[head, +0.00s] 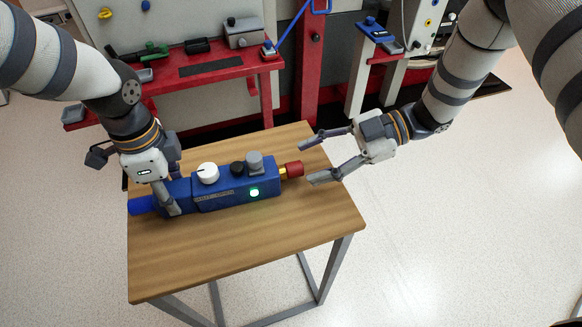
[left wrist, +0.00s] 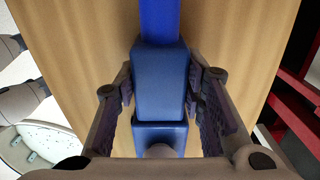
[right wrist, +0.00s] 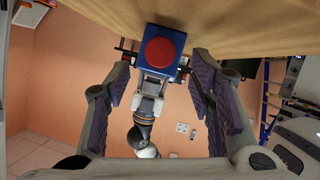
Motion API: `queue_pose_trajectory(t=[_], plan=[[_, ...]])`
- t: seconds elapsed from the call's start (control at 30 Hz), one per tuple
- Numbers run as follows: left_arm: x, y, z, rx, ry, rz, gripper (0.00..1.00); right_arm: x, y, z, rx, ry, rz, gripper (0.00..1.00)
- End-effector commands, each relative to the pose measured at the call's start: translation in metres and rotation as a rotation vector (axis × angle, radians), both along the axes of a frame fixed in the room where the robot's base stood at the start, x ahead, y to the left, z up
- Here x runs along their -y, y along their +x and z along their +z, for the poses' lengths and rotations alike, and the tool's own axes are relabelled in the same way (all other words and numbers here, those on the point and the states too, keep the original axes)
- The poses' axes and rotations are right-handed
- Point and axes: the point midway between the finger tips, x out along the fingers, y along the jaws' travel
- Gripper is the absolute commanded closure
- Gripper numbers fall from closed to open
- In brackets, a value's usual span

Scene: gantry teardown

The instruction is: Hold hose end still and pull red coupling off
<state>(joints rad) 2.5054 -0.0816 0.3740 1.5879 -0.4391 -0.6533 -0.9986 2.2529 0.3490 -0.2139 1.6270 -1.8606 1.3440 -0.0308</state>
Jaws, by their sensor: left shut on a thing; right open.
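A blue unit (head: 228,193) lies along the wooden table, with knobs and a lit green light. A blue hose end (head: 143,205) sticks out at its left; it also shows at the top of the left wrist view (left wrist: 160,18). My left gripper (head: 168,195) is shut on the blue hose-end block (left wrist: 160,80), with a finger on each side. The red coupling (head: 294,169) sits on a brass-coloured neck at the unit's right end. The right wrist view shows the coupling face-on (right wrist: 160,60). My right gripper (head: 307,162) is open, its fingertips near the coupling, on either side of its line.
The wooden table (head: 275,235) is bare in front of the unit and to its right. A red bench (head: 215,70) with tools stands behind it, and a blue-topped stand (head: 376,30) stands further right. The floor to the right is clear.

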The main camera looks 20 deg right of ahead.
Motion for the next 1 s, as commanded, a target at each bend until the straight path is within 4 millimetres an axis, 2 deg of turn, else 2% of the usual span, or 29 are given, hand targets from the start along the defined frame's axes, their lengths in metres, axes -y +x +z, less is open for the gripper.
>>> queue_pose_trajectory(t=[0.13,0.3,0.63,0.83,0.87,1.0], plan=[[0.000,0.000,-0.001,0.000,0.000,0.001,0.99,-0.023,0.003,-0.009,-0.001,0.001,0.001,0.51],[0.000,0.000,-0.001,0.000,0.000,0.001,0.99,-0.037,0.006,-0.016,-0.001,0.001,-0.002,0.51],[0.000,0.000,0.000,0.000,0.000,0.001,0.99,-0.041,0.007,-0.017,-0.001,0.001,-0.002,0.51],[0.000,0.000,0.000,0.000,0.000,0.001,0.99,-0.040,0.007,-0.017,-0.001,0.001,-0.002,0.96],[0.000,0.000,0.000,0.000,0.000,0.001,0.99,-0.040,0.007,-0.017,-0.001,0.001,-0.002,1.00],[0.000,0.000,0.000,0.000,0.000,0.001,0.99,-0.040,0.007,-0.017,-0.001,0.001,-0.002,1.00]])
